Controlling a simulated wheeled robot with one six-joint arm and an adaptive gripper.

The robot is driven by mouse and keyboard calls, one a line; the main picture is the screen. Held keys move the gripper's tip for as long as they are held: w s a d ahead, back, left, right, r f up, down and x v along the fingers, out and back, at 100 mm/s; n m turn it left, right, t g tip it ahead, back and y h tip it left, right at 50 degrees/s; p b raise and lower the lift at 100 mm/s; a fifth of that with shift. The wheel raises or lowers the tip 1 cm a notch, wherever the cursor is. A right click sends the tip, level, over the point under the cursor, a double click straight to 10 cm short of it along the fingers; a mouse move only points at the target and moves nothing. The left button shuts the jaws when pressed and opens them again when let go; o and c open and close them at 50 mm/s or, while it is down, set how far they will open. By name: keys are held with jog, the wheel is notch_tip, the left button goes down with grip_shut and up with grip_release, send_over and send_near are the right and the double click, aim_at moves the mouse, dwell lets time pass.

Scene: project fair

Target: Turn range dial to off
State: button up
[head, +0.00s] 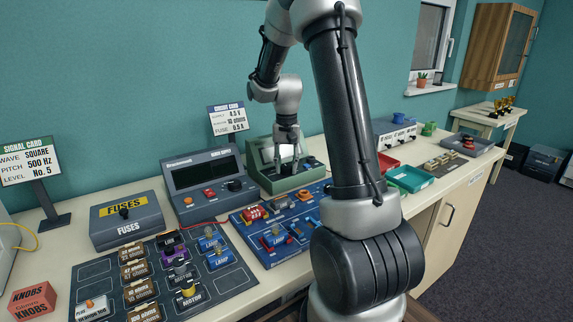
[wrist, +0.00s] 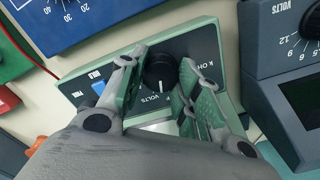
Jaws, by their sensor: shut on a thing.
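The range dial (wrist: 158,73) is a round black knob on the face of a green meter (wrist: 207,35), seen upside down in the wrist view. Lettering reading K OHM and V stands around it, partly covered by my fingers. My gripper (wrist: 163,62) has one finger on each side of the knob and is shut on it. A pale mark shows on the knob, but its exact setting is hard to tell. In the head view the green meter (head: 262,178) sits at the back of the bench, with my gripper (head: 288,165) over its face, hiding the dial.
The wall is close behind.

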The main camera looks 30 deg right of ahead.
aim_at(286, 167)
jog(key=shift+n, duration=1.6)
jog(key=o, duration=1.1)
notch_tip(286, 167, up, 12)
